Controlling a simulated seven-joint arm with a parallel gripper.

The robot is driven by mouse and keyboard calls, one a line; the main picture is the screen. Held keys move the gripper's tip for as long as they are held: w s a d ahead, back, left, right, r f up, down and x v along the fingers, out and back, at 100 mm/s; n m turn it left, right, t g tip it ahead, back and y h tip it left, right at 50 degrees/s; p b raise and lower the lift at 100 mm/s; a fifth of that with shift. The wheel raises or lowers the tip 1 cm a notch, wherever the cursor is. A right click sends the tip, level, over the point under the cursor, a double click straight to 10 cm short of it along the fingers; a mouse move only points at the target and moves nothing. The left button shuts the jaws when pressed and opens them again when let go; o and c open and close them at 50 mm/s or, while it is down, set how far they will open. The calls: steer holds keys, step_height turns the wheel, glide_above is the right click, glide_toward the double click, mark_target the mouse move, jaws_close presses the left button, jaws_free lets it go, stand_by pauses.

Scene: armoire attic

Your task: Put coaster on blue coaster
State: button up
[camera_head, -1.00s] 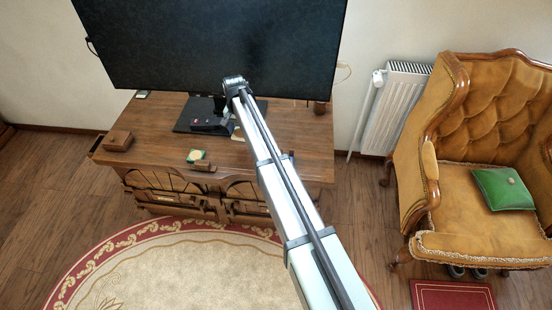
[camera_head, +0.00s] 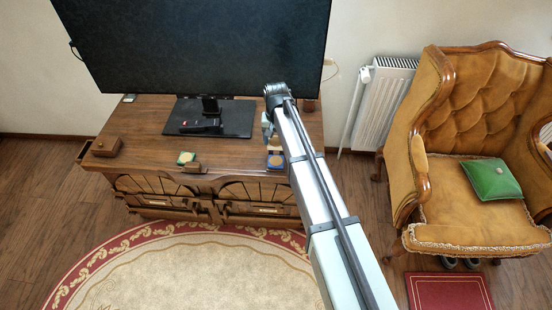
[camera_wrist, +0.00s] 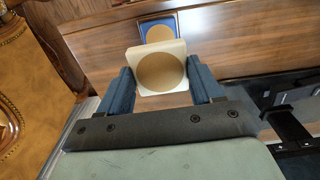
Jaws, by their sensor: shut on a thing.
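My gripper (camera_wrist: 162,78) is shut on a cream coaster (camera_wrist: 162,73) with a round tan middle, gripped by its two opposite sides in the wrist view. The blue coaster (camera_wrist: 147,24), also with a tan round, lies on the wooden top beyond it. The held coaster hides its near edge. In the head view the blue coaster (camera_head: 275,164) is at the cabinet's front right, just below my gripper (camera_head: 268,127). The held coaster appears above the wood; its exact height is hard to tell.
The wooden cabinet (camera_head: 150,133) carries a large television (camera_head: 195,45) on a black stand (camera_head: 235,118). A wooden box (camera_head: 106,146) stands left. An armchair (camera_head: 435,195) is at right.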

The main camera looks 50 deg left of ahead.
mark_target(276, 161)
steer(key=shift+f, duration=4.7)
steer(key=shift+f, duration=0.15)
steer(key=o, duration=1)
steer(key=shift+o, duration=0.2)
step_height(276, 161, up, 12)
steer(key=shift+r, duration=0.15)
